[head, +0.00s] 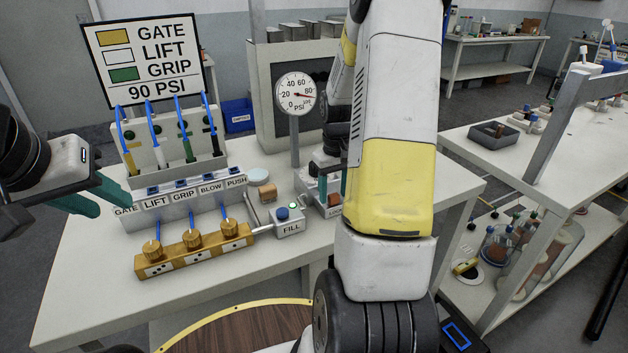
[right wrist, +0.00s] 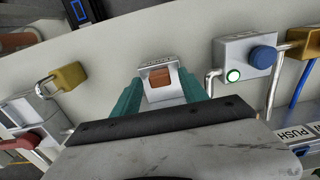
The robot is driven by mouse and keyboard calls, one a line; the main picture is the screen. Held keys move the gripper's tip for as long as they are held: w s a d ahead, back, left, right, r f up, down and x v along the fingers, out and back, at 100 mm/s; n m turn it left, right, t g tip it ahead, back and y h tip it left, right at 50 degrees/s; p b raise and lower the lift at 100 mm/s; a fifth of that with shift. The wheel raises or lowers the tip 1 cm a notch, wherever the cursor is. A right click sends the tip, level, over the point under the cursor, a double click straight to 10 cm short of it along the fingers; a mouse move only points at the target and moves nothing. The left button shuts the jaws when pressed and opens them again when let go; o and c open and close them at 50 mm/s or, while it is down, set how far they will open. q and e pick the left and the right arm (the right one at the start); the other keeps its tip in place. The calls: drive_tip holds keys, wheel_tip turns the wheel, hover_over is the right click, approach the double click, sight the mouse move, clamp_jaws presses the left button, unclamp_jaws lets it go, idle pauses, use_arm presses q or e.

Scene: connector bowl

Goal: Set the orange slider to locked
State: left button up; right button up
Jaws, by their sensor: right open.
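The orange slider (head: 334,199) is a small brown-orange block in a pale housing (head: 325,209) on the table, right of the FILL box. A label starting with "LO" is on the housing's near edge, close to the block. In the right wrist view the slider (right wrist: 160,77) lies between the two teal fingers of my right gripper (right wrist: 160,90), which is open with gaps beside the block. In the head view my right gripper (head: 334,184) is partly hidden by my arm. My left gripper (head: 107,205) is at the far left, fingers apart and empty.
A FILL box (head: 289,222) with a blue knob and lit green button stands left of the housing. A PSI gauge (head: 295,95) stands behind. A brass valve block (head: 195,250) and a labelled hose rack (head: 175,160) fill the left.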

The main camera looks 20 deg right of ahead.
drive_tip(key=shift+f, duration=0.3)
clamp_jaws()
idle(1.3)
